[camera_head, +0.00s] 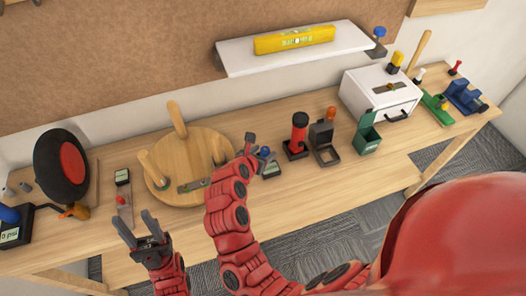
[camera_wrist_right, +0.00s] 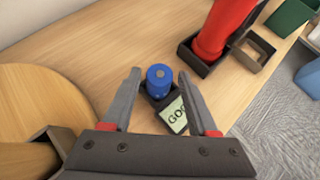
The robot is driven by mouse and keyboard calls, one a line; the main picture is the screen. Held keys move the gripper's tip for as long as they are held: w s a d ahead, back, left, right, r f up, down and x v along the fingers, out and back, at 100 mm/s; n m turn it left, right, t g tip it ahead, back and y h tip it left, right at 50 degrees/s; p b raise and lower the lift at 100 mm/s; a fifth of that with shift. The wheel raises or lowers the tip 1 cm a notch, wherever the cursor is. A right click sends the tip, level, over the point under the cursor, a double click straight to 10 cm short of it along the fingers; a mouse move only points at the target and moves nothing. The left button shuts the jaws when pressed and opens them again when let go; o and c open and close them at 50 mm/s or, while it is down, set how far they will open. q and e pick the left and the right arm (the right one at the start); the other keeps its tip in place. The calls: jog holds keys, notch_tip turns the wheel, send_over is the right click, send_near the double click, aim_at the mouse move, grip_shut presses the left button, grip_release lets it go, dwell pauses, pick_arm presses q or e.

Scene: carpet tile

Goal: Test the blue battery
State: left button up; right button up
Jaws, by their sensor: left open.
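The blue battery (camera_wrist_right: 160,76) stands upright in a small dark tester (camera_wrist_right: 153,101) in the right wrist view. The tester's pale green screen (camera_wrist_right: 175,115) shows letters starting "GO"; the rest is hidden by a finger. My right gripper (camera_wrist_right: 159,74) is open, with a fingertip on each side of the battery and gaps visible. In the head view the battery (camera_head: 265,151) and tester (camera_head: 271,168) sit right of the round wooden piece, beside my right gripper (camera_head: 252,147). My left gripper (camera_head: 138,229) is open and empty near the bench's front edge.
The round wooden stool-like piece (camera_head: 176,188), legs up, stands left of the tester. A red cylinder (camera_head: 299,133) and green bin (camera_head: 368,134) stand to its right. A black pan-like object (camera_head: 58,165) is at far left. A white shelf (camera_head: 236,57) hangs above.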

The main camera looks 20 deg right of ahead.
jog(key=shift+o, duration=0.4)
jog(key=shift+s+a+r, duration=0.1)
jog(key=shift+r, duration=0.05)
jog(key=v, duration=1.1)
jog(key=shift+s+r+b, duration=0.2)
jog(key=shift+s+b, duration=0.05)
jog(key=shift+b, duration=0.1)
jog(key=shift+a, duration=0.15)
